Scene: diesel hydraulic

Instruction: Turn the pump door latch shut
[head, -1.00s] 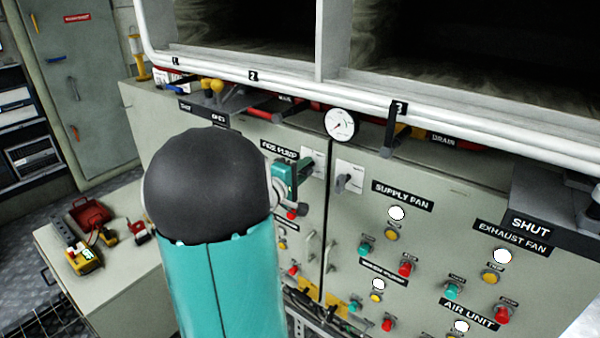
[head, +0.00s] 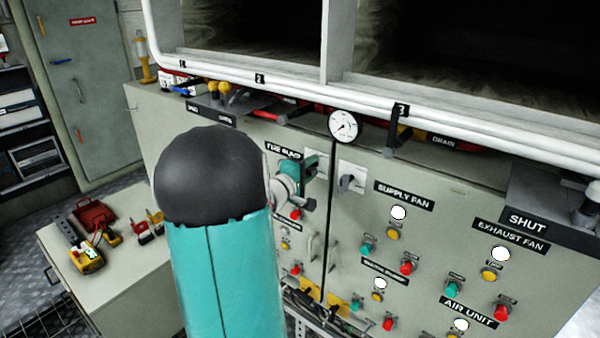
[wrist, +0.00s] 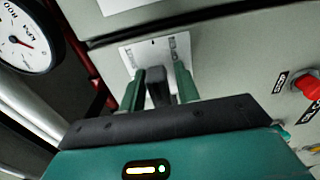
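The pump door latch is a dark handle (wrist: 158,88) on a pale plate (wrist: 128,58) in the wrist view. My gripper (wrist: 161,84) has its two green fingers on either side of the handle, with narrow gaps visible, so it looks open around it. In the head view my gripper (head: 312,165) is at the panel under the fire pump label (head: 284,151), left of the dark door seam. It hides most of the latch there. The lettering on the plate is too blurred to read.
A second latch (head: 347,182) sits just right of the seam. A gauge (head: 343,125) and white pipes (head: 290,97) run above. Buttons, including a red one (head: 296,214), lie below my gripper. A side cabinet (head: 120,270) with tools stands at the left.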

